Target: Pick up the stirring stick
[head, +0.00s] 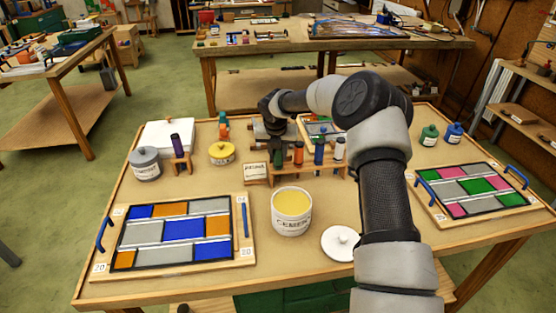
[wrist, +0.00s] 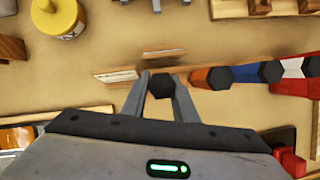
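My gripper (wrist: 161,86) points down at a row of upright tools on the table. Its two fingers flank a dark six-sided handle top (wrist: 162,87) at the left end of the row. The sides look close to the fingers; I cannot tell whether they press on it. In the head view the row stands in a wooden rack (head: 310,172), with a dark green tool (head: 280,157) at its left end. An orange tool (head: 298,154), a blue one (head: 319,152) and a pale one (head: 339,150) stand to its right. I cannot tell which is the stirring stick.
An open cement tub (head: 292,215) stands in front of the rack, with a white lid (head: 340,243) beside it. A leaded panel (head: 140,238) lies at left, another (head: 480,188) at right. A yellow pot (head: 221,153) and a purple-handled tool (head: 177,145) stand left of the rack.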

